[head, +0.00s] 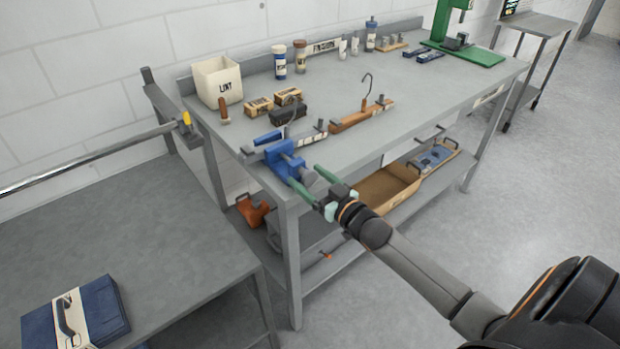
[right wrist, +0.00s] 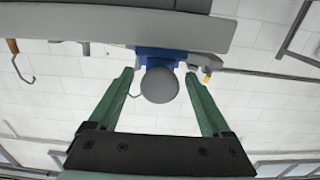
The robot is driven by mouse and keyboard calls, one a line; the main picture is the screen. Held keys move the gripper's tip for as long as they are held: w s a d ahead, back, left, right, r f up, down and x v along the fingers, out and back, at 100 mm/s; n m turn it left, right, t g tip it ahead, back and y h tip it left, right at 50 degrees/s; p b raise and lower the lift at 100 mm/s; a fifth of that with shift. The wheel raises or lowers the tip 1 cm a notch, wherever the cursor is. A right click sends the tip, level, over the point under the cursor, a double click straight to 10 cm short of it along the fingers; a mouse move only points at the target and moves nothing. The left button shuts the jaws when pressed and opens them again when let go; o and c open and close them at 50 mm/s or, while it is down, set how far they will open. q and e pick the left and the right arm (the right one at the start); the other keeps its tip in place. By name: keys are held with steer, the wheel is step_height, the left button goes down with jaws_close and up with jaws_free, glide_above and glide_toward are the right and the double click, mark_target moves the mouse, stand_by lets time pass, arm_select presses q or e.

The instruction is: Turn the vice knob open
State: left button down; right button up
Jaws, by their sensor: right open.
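The blue vice (head: 281,158) is fixed at the front left corner of the grey workbench. In the right wrist view its blue body (right wrist: 172,60) shows behind a round, dark grey knob (right wrist: 159,87). My right gripper (head: 307,178) has green fingers and is open in front of the vice. In the right wrist view the knob lies between the two fingertips, with a gap on each side; I cannot tell how deep it sits between them. In the head view the knob is hard to make out. My left gripper is not in view.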

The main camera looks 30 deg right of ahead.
jaws_close()
stand_by(0.6)
steer(key=shift+n, duration=0.3)
